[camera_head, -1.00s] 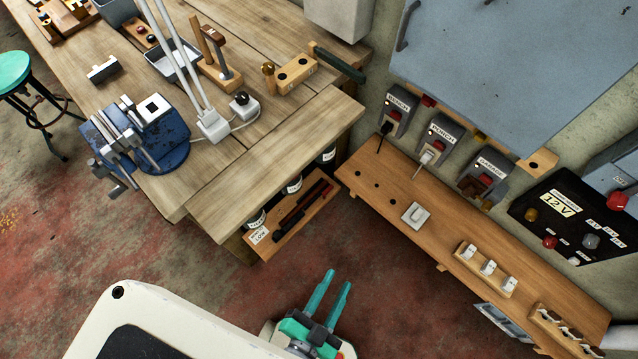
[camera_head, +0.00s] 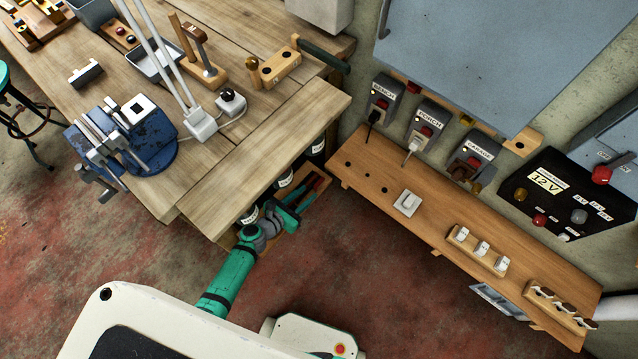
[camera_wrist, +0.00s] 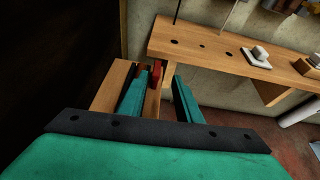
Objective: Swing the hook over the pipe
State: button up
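My gripper (camera_head: 290,213) is at the small wooden shelf (camera_head: 318,200) under the front end of the workbench. In the wrist view its two green fingers (camera_wrist: 160,98) are apart, with red bars (camera_wrist: 155,75) and the shelf's wooden edge seen between or beyond them. I see no grip on anything. The shelf holds long red and dark bars, partly hidden by my arm. I cannot pick out a hook for certain. A white pipe-like cylinder (camera_head: 614,307) shows at the right edge, cut off by the frame. It also shows in the wrist view (camera_wrist: 299,113).
The workbench (camera_head: 265,135) with a blue vise (camera_head: 140,140) stands above and left of my arm. A wooden wall shelf (camera_head: 450,225) with switches runs to the right. Dark jars stand under the bench close to my gripper. The red floor between is clear.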

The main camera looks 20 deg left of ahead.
aim_at(321, 180)
jog(key=shift+w+a+m, duration=0.1)
jog(key=shift+w+m, duration=0.2)
jog(key=shift+w+f, duration=0.1)
jog(key=shift+w, duration=0.15)
jog(key=shift+x, duration=3.35)
jog(key=shift+c, duration=0.7)
grip_shut()
